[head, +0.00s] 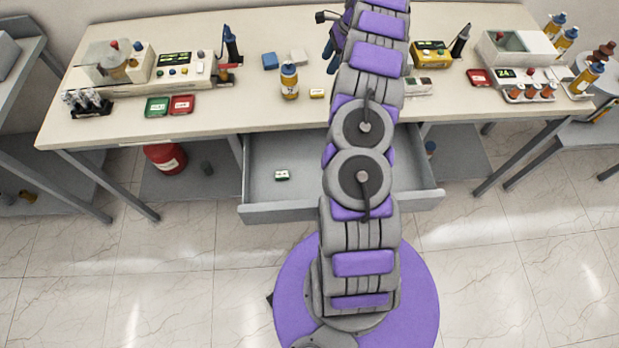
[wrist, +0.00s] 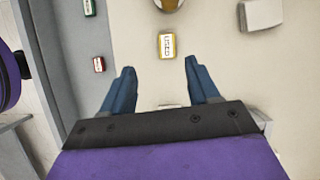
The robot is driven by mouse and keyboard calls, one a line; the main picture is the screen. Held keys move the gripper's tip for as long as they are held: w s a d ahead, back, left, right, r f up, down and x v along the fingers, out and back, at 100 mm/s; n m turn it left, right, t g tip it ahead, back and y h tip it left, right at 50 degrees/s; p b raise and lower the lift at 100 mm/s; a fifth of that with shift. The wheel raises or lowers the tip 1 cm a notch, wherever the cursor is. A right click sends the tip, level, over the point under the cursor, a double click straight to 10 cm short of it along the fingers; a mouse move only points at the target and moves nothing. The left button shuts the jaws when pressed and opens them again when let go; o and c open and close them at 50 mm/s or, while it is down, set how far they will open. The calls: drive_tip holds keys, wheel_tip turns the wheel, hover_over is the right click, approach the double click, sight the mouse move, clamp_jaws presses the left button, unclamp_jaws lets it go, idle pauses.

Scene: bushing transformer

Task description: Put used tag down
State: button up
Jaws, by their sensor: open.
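A small yellow-edged white tag (wrist: 166,45) lies on the tabletop, and its lettering is too small to read. A green-edged tag (head: 282,175) lies in the open drawer and shows at the top left of the wrist view (wrist: 89,7). A red-edged tag (wrist: 99,64) lies near it; my arm likely hides it in the head view.
The grey drawer (head: 261,210) stands open below the table edge. Equipment fills both table ends. The tabletop left of the bottle has free room.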

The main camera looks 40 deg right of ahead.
drive_tip(key=s+a+r+n+g, duration=0.1)
drive_tip(key=a+r+n, duration=0.2)
drive_tip(key=a+r, duration=0.45)
drive_tip(key=s+a+r+n, duration=0.1)
drive_tip(key=a+r+n, duration=0.25)
drive_tip(key=a, duration=0.65)
drive_tip(key=s+a+r+n+g, duration=0.2)
drive_tip(key=s+a+r+n, duration=0.4)
drive_tip(key=a, duration=0.5)
drive_tip(key=s+a+r+n+h, duration=0.2)
drive_tip(key=s+a+n, duration=0.45)
drive_tip(key=s, duration=0.85)
drive_tip(key=s+a+f+n+h, duration=0.1)
drive_tip(key=s+n, duration=0.1)
drive_tip(key=s, duration=0.6)
drive_tip(key=s+a+f+n+g+h, duration=0.1)
drive_tip(key=s+a+f+n, duration=0.1)
drive_tip(key=s, duration=0.7)
drive_tip(key=shift+s+a, duration=0.2)
drive_tip(key=shift+f, duration=0.15)
